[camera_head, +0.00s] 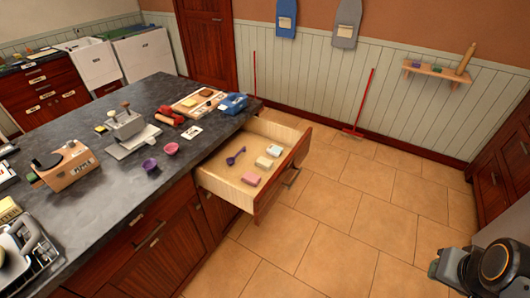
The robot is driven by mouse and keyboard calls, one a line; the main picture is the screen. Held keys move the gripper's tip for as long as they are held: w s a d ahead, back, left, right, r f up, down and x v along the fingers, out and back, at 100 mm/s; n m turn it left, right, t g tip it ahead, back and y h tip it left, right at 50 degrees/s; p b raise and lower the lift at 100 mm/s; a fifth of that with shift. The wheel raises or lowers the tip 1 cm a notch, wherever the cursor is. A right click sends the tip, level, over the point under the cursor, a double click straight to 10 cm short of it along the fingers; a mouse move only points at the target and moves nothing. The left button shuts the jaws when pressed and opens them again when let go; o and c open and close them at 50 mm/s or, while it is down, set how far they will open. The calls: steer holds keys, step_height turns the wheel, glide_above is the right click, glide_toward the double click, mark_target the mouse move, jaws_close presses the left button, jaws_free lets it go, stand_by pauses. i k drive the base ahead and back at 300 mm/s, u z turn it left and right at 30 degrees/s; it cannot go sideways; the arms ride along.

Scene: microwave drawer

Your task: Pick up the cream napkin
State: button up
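An open wooden drawer (212,184) juts out from the island. Inside it, a small cream folded piece (264,162) lies between a pink one (251,178) at the front and a pale one (275,150) at the back; it looks most like the cream napkin, but the pieces are too small to be sure. Dark parts of my arm show at the lower right, well apart from the drawer. My gripper (449,268) seems to be at their left end; its fingers cannot be made out.
The dark island countertop (105,190) holds purple and pink cups, a grey device, a wooden box, red items and a blue container (233,103). The tiled floor (330,200) right of the drawer is clear.

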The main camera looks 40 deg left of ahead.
mark_target(266, 164)
steer(key=u, duration=0.65)
steer(key=i, duration=1.05)
steer(key=u, duration=1.3)
steer(key=i, duration=0.4)
steer(key=u, duration=0.35)
